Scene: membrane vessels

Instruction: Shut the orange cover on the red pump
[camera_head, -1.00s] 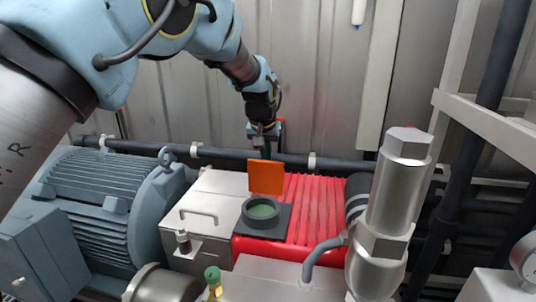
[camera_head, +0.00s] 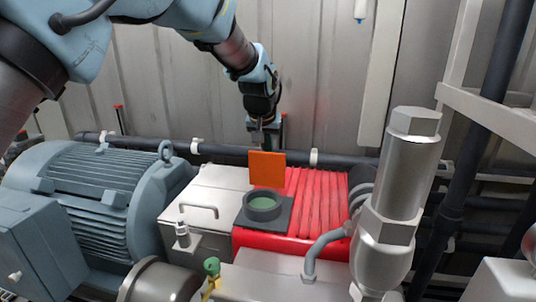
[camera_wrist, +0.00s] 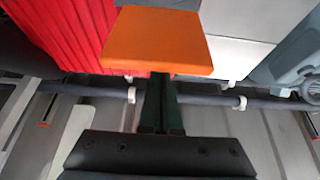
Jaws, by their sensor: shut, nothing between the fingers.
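The orange cover (camera_head: 267,169) stands upright, open, at the back edge of a dark round port (camera_head: 262,207) with a green inside, on the red pump (camera_head: 318,205). My gripper (camera_head: 268,147) hangs behind the cover's top edge, on the wall side, pointing down. In the wrist view the shut dark green fingers (camera_wrist: 160,80) reach toward the edge of the orange cover (camera_wrist: 157,42). I cannot tell whether they touch it. The red ribbed pump (camera_wrist: 62,35) shows at the upper left there. The cover hides part of the fingertips in the head view.
A blue-grey motor (camera_head: 95,190) and a pale box with a handle (camera_head: 200,210) stand left of the port. A tall metal cylinder (camera_head: 400,190) stands at the right. A dark pipe (camera_head: 225,150) runs along the wall behind the cover.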

